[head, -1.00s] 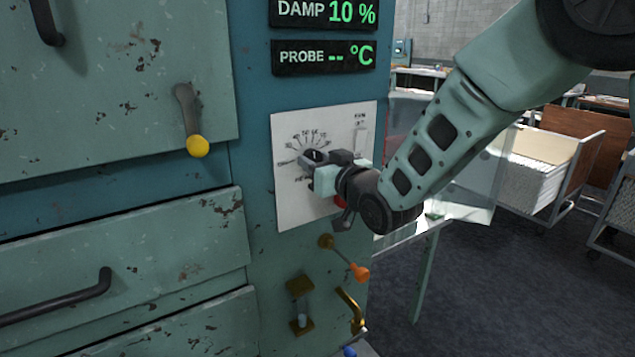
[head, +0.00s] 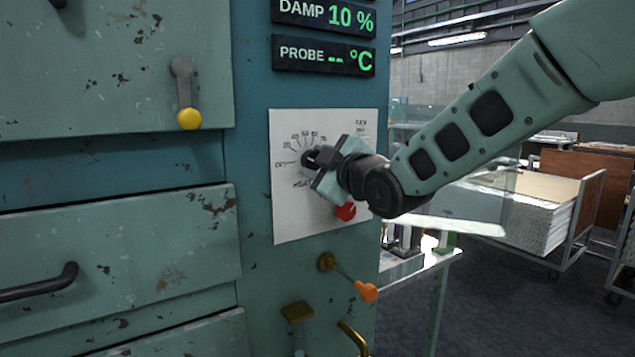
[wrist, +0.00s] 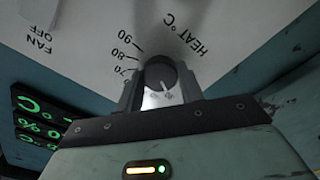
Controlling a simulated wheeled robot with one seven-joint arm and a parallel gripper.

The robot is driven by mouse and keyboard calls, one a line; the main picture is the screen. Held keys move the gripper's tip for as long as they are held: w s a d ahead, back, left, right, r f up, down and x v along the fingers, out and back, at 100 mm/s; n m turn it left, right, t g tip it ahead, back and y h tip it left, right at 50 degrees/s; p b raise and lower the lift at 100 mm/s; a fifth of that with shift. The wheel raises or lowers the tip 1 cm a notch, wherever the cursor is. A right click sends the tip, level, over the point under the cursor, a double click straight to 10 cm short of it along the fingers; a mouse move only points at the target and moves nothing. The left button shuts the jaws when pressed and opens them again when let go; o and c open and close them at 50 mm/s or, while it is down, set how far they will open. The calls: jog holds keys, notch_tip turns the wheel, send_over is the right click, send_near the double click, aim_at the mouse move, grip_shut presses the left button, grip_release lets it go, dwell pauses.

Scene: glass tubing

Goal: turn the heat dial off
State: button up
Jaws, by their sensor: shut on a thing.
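The heat dial (head: 308,161) is a dark round knob on a white panel (head: 292,222) on the teal cabinet front. Printed marks fan around it, with OFF at its left and numbers above. My gripper (head: 318,163) is shut on the dial, reaching in from the right and tilted. In the wrist view the dial (wrist: 160,74) sits between my two fingers (wrist: 160,92). A short white pointer line shows on its face. The marks 70, 80, 90 and the words HEAT °C are readable beside it. My gripper hides part of the scale in the head view.
A red knob (head: 345,211) sits just below my wrist. An orange-tipped lever (head: 367,292) sticks out lower down. Displays reading DAMP 10 % (head: 325,14) and PROBE (head: 324,55) are above. A yellow-tipped lever (head: 188,118) is at left.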

jog(key=n+b, duration=0.4)
jog(key=b, duration=0.1)
jog(key=shift+f+n, duration=0.25)
jog(key=shift+n, duration=0.15)
jog(key=shift+r+n+b, duration=0.1)
jog(key=shift+n+b, duration=0.5)
jog(key=shift+b, duration=0.15)
jog(key=shift+r+n, duration=0.1)
jog(key=shift+n, duration=0.2)
jog(key=o, duration=1)
jog(key=b+v, duration=0.2)
jog(key=v, duration=1.5)
jog(key=shift+s+d+b, duration=0.15)
jog(key=shift+s+b, duration=0.05)
jog(key=shift+b, duration=0.1)
